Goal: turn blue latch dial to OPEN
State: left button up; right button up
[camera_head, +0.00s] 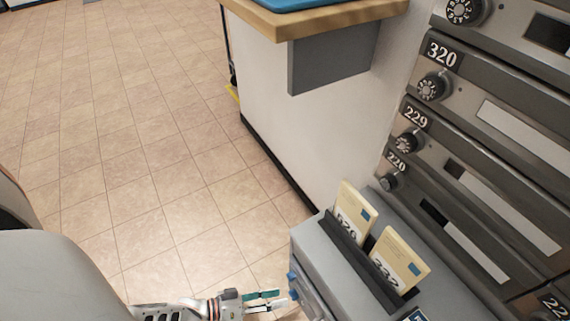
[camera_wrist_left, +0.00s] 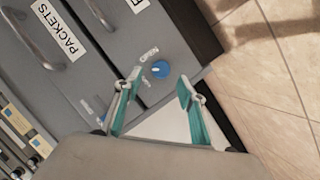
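The blue latch dial (camera_wrist_left: 160,68) is round, on the grey front of a cabinet (camera_wrist_left: 120,62), with small white lettering beside it that reads OPEN. Blue also shows at the cabinet's left edge in the head view (camera_head: 293,277). My left gripper (camera_wrist_left: 159,82) has teal fingers spread apart, with the dial showing between and just beyond the tips. Nothing is between the fingers, and I cannot tell whether they touch the dial. In the head view the left gripper (camera_head: 277,298) is beside the cabinet's front at the bottom. My right gripper is not in view.
Cards (camera_head: 355,221) stand in a dark holder on the grey cabinet top. Numbered mailboxes with dials (camera_head: 433,87) line the right. A handled drawer or door labelled PACKETS (camera_wrist_left: 58,28) is beside the dial. A wooden-edged counter (camera_head: 320,20) stands behind; tiled floor on the left is clear.

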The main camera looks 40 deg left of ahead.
aim_at(290, 295)
pick_arm(q)
jog(key=shift+b+x, duration=0.35)
jog(key=shift+x, duration=1.4)
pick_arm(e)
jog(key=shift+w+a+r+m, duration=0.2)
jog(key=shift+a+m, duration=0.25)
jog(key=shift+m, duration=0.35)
pick_arm(q)
jog(key=c, duration=1.1)
jog(key=shift+w+r+m+p, duration=0.2)
jog(key=shift+r+m+p, duration=0.05)
jog(key=shift+m+p, duration=0.15)
jog(key=shift+d+r+m+y, duration=0.1)
jog(key=shift+m+y, duration=0.3)
jog(key=shift+y, duration=0.1)
jog(key=shift+s+m+y+p, duration=0.1)
jog(key=shift+m+y+p, duration=0.35)
jog(key=shift+m, duration=0.25)
jog(key=shift+s+d+f+m+y, duration=0.1)
jog(key=shift+f+m+y, duration=0.1)
jog(key=shift+m+y, duration=0.25)
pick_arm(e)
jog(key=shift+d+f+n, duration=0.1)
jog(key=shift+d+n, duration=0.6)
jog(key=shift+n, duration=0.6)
